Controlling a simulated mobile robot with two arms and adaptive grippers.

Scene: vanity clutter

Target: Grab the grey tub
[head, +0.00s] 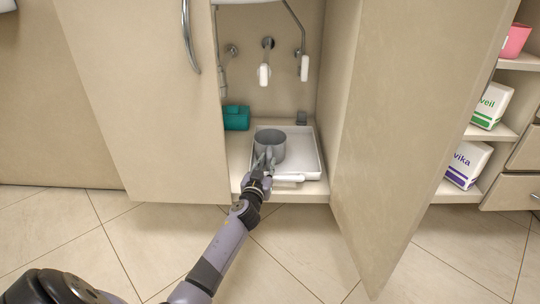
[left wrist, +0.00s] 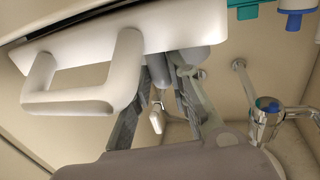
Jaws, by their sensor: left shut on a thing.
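The grey tub (head: 271,138) is round and open-topped. It stands upright in the white tray (head: 313,155) on the floor of the open cabinet. My left gripper (head: 263,160) reaches in from the front and is shut on the tub's near wall. In the left wrist view, the two fingers (left wrist: 170,75) rise beside the white tray's handle (left wrist: 72,104), and a grey part of the tub (left wrist: 198,56) shows at their tips. The fingers hide part of the tub's near side. My right gripper is not in view.
A teal box (head: 236,118) stands left of the tray, and a small grey object (head: 301,118) stands behind it. Pipes and valves (head: 267,45) hang above. The open right door (head: 410,130) and the left door (head: 140,90) flank the opening. The tiled floor in front is clear.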

